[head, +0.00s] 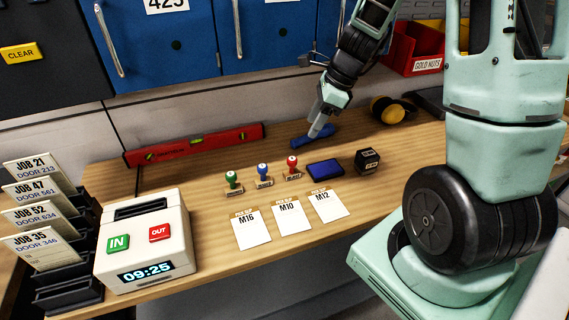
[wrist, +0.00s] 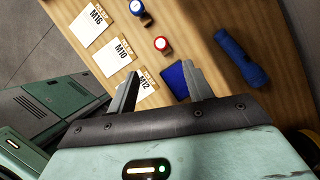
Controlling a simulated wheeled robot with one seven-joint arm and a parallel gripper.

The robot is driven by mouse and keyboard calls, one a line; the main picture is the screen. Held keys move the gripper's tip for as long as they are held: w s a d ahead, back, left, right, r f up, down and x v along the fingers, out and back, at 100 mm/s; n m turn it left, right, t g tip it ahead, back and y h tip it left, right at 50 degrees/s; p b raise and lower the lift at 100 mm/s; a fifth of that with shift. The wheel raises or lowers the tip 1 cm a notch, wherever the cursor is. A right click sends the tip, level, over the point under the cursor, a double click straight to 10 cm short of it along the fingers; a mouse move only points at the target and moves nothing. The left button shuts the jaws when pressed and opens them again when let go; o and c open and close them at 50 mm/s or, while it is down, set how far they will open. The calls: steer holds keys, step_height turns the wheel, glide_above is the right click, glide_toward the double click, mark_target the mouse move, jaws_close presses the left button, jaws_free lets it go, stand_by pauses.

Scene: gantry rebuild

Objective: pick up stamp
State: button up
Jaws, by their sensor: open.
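Three hand stamps stand in a row on the wooden bench: a green-handled stamp (head: 232,180), a blue-handled stamp (head: 263,173) and a red-handled stamp (head: 292,166). In the wrist view the red stamp (wrist: 161,44) and the blue stamp (wrist: 138,8) show from above; the green one is out of that view. My gripper (head: 317,131) is open and empty, above the bench behind and to the right of the red stamp. In the wrist view my gripper (wrist: 162,82) has its fingers spread, with the blue ink pad (wrist: 177,80) partly hidden by the right finger.
A blue flashlight (head: 315,136) lies close by my gripper. A black cube-like block (head: 367,160) sits right of the ink pad. Cards M16 (head: 252,232), M10 (head: 291,220) and M12 (head: 328,207) lie in front. A red level (head: 195,145) lies behind, a time clock (head: 145,240) at left.

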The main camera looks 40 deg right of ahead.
mark_target(293, 158)
steer(key=x, duration=1.1)
steer(key=shift+f, duration=0.25)
steer(key=shift+x, duration=2.3)
steer(key=shift+w+d, duration=0.1)
steer(key=shift+w, duration=0.05)
steer(key=c, duration=1.1)
